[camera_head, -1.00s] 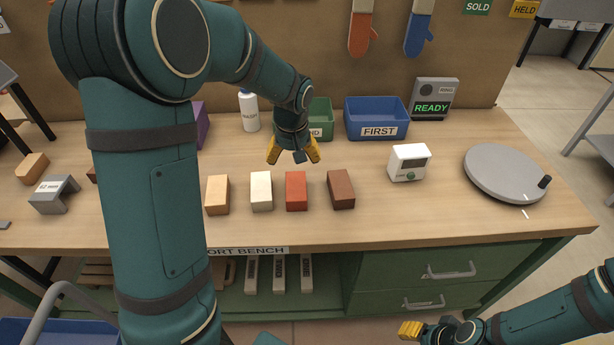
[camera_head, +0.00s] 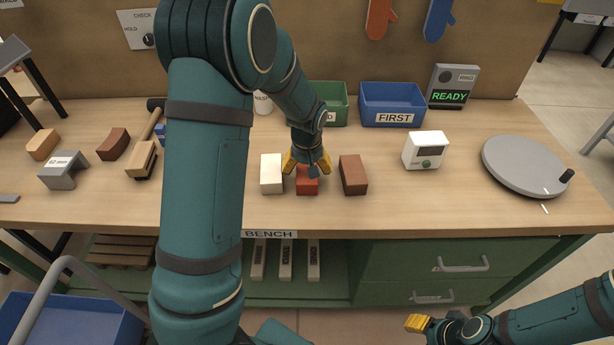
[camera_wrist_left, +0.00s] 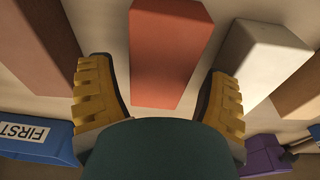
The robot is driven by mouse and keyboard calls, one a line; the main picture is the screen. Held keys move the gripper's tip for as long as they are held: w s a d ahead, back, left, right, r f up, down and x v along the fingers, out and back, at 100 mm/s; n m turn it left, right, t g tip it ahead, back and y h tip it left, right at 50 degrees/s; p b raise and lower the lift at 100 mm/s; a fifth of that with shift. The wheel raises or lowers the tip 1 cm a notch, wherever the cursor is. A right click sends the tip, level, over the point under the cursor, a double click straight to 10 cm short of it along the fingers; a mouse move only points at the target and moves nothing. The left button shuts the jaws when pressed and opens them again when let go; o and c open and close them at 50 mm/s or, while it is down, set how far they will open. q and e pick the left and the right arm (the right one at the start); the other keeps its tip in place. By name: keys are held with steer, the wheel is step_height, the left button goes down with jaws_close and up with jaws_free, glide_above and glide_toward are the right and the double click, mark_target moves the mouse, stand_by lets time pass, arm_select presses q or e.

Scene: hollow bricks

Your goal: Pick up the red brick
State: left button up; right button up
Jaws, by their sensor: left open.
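The red brick (camera_head: 307,187) stands on the bench between a cream brick and a brown brick. My left gripper (camera_head: 306,172) is directly above and around its far part, with yellow fingers apart and covering some of it. In the left wrist view the red brick (camera_wrist_left: 168,50) lies between the two open fingers (camera_wrist_left: 160,98), with a gap on each side. My right gripper (camera_head: 414,323) is at the lower right, off the bench's front; its fingers are too small to judge.
The cream brick (camera_head: 271,174) and brown brick (camera_head: 353,175) flank the red one closely. Behind are a green bin (camera_head: 334,105) and a blue bin (camera_head: 392,105) marked FIRST. A white device (camera_head: 425,150) and a grey turntable (camera_head: 525,166) stand to the right.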

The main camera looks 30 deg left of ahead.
arm_select(q)
steer(key=f, duration=0.2)
steer(key=shift+w+a+f, duration=0.1)
steer(key=shift+w+f, duration=0.1)
steer(key=shift+f, duration=0.1)
steer(key=shift+c, duration=0.3)
steer(key=c, duration=1)
steer(key=shift+r, duration=0.1)
